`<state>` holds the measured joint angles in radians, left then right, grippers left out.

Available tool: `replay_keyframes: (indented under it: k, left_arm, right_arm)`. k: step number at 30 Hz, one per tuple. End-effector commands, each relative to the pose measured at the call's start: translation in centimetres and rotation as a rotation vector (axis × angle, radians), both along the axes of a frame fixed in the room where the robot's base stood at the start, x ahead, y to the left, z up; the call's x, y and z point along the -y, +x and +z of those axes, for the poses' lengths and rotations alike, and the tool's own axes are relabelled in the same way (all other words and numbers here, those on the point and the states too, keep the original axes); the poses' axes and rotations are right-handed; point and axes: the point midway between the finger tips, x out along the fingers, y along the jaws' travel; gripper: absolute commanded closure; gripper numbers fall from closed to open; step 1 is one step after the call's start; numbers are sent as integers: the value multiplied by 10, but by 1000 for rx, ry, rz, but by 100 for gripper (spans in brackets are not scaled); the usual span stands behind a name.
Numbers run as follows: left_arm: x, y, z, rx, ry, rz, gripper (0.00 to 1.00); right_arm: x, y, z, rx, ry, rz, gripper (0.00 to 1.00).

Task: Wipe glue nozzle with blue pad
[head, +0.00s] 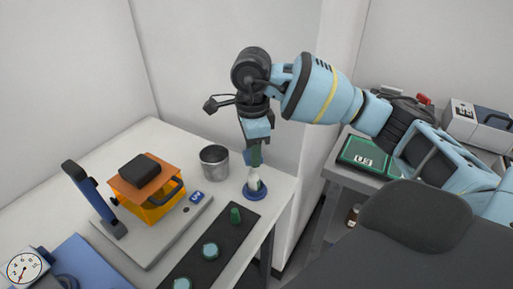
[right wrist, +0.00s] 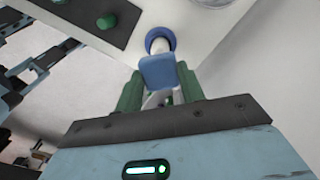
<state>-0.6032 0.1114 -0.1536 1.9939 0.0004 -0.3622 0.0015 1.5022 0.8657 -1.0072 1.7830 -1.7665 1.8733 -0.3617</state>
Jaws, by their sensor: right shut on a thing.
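My right gripper (head: 256,160) points down at the table's right end, its green fingers shut on the blue pad (right wrist: 158,72). In the head view the pad (head: 249,157) shows only partly beside the fingers. Just below stands a white glue bottle (head: 254,181) in a round blue base (head: 255,192). In the right wrist view the pad covers much of the white bottle (right wrist: 160,46), and the blue base (right wrist: 160,35) shows beyond it. The nozzle tip is hidden by the pad and fingers; I cannot tell whether the pad touches it. My left gripper is not seen.
A metal cup (head: 214,163) stands close left of the bottle. A black strip (head: 222,230) with green knobs lies in front. An orange instrument (head: 150,190) on a grey plate (head: 150,246) is farther left. A green box (head: 368,154) sits on a side table at right.

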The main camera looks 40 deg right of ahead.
Motion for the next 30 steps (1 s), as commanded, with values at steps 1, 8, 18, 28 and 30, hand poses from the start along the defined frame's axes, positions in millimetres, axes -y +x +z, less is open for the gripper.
replay_keyframes:
  k: [1, 8, 18, 28, 30]
  left_arm:
    - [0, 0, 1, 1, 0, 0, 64]
    - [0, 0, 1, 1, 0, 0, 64]
    - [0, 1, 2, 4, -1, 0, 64]
    - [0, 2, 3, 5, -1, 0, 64]
    - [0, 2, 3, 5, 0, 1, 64]
  right_arm:
    - [-2, 1, 0, 0, 0, 1, 80]
    - [-2, 1, 0, 1, 0, -1, 80]
    - [6, -2, 0, 1, -1, -3, 80]
    - [11, -4, 0, 1, 0, -1, 80]
    - [11, -4, 0, 1, 0, -1, 80]
